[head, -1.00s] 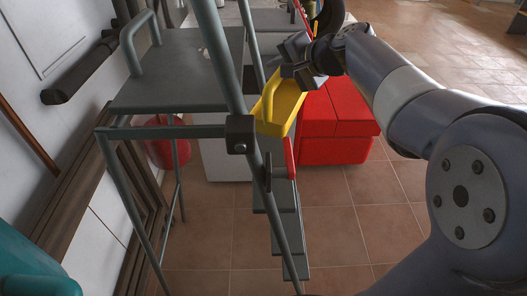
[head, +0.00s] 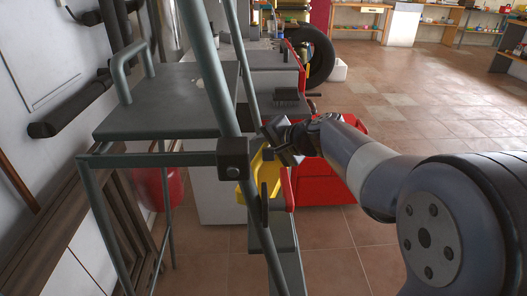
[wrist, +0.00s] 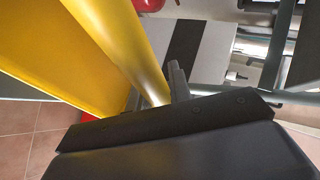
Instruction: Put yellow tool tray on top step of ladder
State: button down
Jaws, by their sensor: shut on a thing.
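The yellow tool tray (head: 266,176) hangs from my gripper (head: 272,148) beside the ladder, partly hidden behind the ladder's rail in the head view. My gripper is shut on it. In the wrist view the yellow tray (wrist: 60,55) fills the upper left, with its round handle bar running down to the jaws (wrist: 165,95). The ladder's grey top step (head: 165,100) is a flat platform to the left of the tray and higher in the head view. Its surface looks bare except for a small pale mark.
The ladder's slanted rail (head: 222,95) and its dark clamp (head: 233,158) stand between the tray and the platform. A curved handrail (head: 125,60) edges the platform's left side. A red case (head: 322,182) is behind my gripper. Open tiled floor (head: 440,105) lies right.

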jog(key=shift+f, duration=0.2)
jog(key=shift+f, duration=0.15)
jog(key=c, duration=1.3)
grip_release()
jog(key=shift+r, duration=0.35)
jog(key=p+v, duration=0.2)
jog(key=v, duration=1)
jog(key=shift+f, duration=0.15)
